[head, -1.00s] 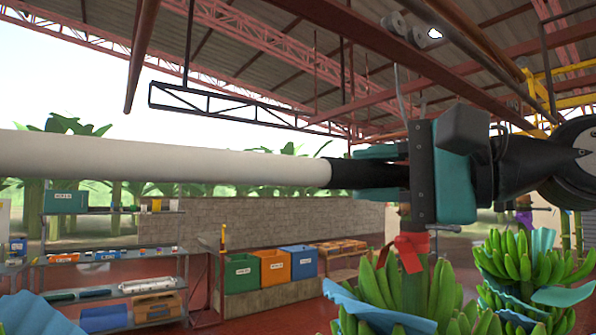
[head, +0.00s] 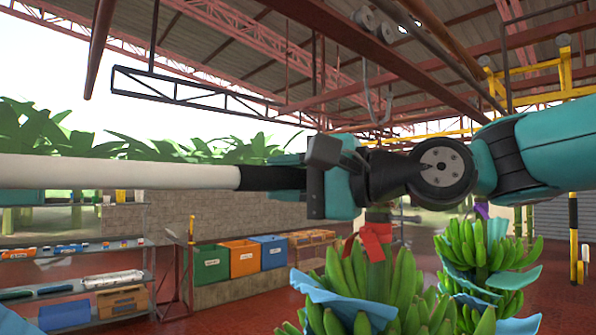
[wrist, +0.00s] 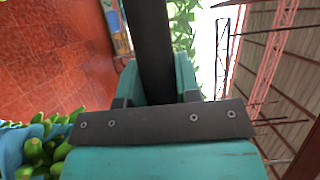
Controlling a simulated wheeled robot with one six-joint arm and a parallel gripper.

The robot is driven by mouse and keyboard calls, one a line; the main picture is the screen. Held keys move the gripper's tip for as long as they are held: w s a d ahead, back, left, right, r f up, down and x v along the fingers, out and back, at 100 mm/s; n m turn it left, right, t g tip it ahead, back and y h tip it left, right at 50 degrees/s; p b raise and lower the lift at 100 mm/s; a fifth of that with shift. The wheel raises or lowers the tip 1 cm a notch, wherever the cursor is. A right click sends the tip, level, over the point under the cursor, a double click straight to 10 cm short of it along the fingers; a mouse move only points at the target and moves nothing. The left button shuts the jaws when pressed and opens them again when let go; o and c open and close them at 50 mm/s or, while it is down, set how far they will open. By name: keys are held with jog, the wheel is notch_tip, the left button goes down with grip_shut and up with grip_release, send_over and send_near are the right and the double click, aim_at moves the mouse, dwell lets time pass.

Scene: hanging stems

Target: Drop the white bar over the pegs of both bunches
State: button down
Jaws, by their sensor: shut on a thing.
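The white bar (head: 120,172) runs level from the left edge of the head view to a black section at its right end. My gripper (head: 288,176) is shut on this black section, which also shows in the wrist view (wrist: 152,40). The near bunch (head: 375,295) hangs below and right of my gripper, with blue sheets and a red ribbon (head: 375,240) on its stem. The far bunch (head: 485,250) is further right, with a purple ribbon (head: 482,210). My arm hides the tops of the stems, and I cannot make out the pegs. The bar's far end is out of view.
Metal shelves (head: 75,285) with boxes stand at the left. Green (head: 211,264), orange and blue bins sit by a block wall (head: 180,222). Roof beams and a dark truss (head: 200,95) are overhead. A yellow-and-black post (head: 573,238) stands at the right.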

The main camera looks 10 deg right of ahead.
jog(key=w+a+f+b, duration=0.2)
jog(key=w+f, duration=0.1)
jog(key=f, duration=0.1)
jog(key=shift+w+a+f, duration=0.2)
jog(key=shift+w+a, duration=0.1)
jog(key=shift+w, duration=0.1)
dwell(0.4)
jog(key=shift+f+b, duration=0.85)
jog(key=shift+b, duration=0.1)
dwell(0.3)
jog(key=c, duration=0.8)
grip_release()
jog(key=shift+o, duration=0.2)
